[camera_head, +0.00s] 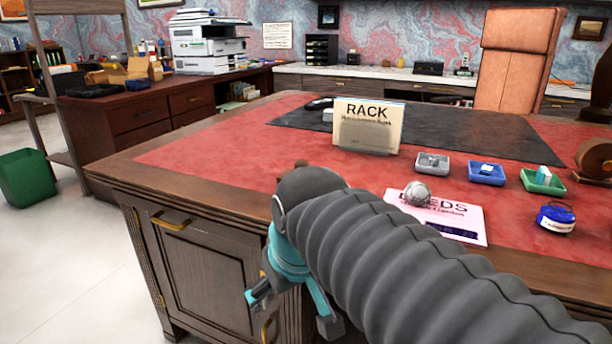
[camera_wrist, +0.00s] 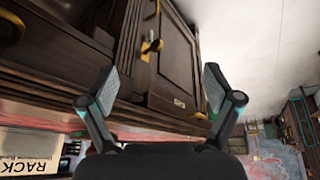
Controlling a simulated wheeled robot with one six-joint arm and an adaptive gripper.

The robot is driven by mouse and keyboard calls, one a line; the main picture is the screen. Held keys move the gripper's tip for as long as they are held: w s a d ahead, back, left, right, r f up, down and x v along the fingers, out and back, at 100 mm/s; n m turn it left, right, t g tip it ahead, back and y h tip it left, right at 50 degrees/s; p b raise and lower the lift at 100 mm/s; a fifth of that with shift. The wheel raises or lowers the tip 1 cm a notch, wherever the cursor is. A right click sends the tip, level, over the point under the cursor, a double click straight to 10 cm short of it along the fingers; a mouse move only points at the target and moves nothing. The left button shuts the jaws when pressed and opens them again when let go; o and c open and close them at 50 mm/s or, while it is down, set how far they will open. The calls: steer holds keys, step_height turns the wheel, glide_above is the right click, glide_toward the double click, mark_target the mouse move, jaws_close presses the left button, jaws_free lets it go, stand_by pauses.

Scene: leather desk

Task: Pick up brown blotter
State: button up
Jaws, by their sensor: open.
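A brown wooden piece with a rounded side (camera_head: 594,160) stands at the right edge of the desk in the head view, partly cut off by the frame; it looks like the brown blotter. My gripper (camera_head: 291,306) hangs in front of the desk's cabinet door, below the desk top and far to the left of that piece. In the wrist view my gripper (camera_wrist: 160,82) is open with nothing between its fingers, facing the dark cabinet front. A small brown tip (camera_head: 301,163) shows behind my arm, too hidden to identify. The blotter is not seen in the wrist view.
The desk's red leather top (camera_head: 230,145) carries a RACK sign (camera_head: 367,126), a pink paper (camera_head: 465,222) with a grey ball (camera_head: 417,193), grey (camera_head: 432,164), blue (camera_head: 486,174) and green (camera_head: 543,181) trays, and a blue-white round container (camera_head: 556,219). A green bin (camera_head: 27,178) stands left.

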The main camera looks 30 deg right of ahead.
steer(key=w+d+r+n+g, duration=0.25)
steer(key=w+d+r, duration=0.25)
steer(key=w+r, duration=0.85)
steer(key=n+g+p, duration=0.2)
steer(key=n, duration=0.2)
glide_toward(301, 161)
steer(key=shift+w+a, duration=0.1)
steer(key=shift+a, duration=0.05)
steer(key=shift+w+d+f+g, duration=0.1)
steer(key=shift+w+d+g, duration=0.15)
steer(key=shift+d, duration=0.1)
steer(key=shift+f, duration=0.2)
step_height(301, 161, down, 8)
steer(key=shift+r, duration=0.15)
steer(key=shift+d+f+b, duration=0.2)
steer(key=shift+f+b, duration=0.4)
steer(key=shift+f, duration=2.2)
steer(key=c, duration=1.5)
steer(key=shift+o, duration=0.2)
steer(key=shift+r, duration=0.1)
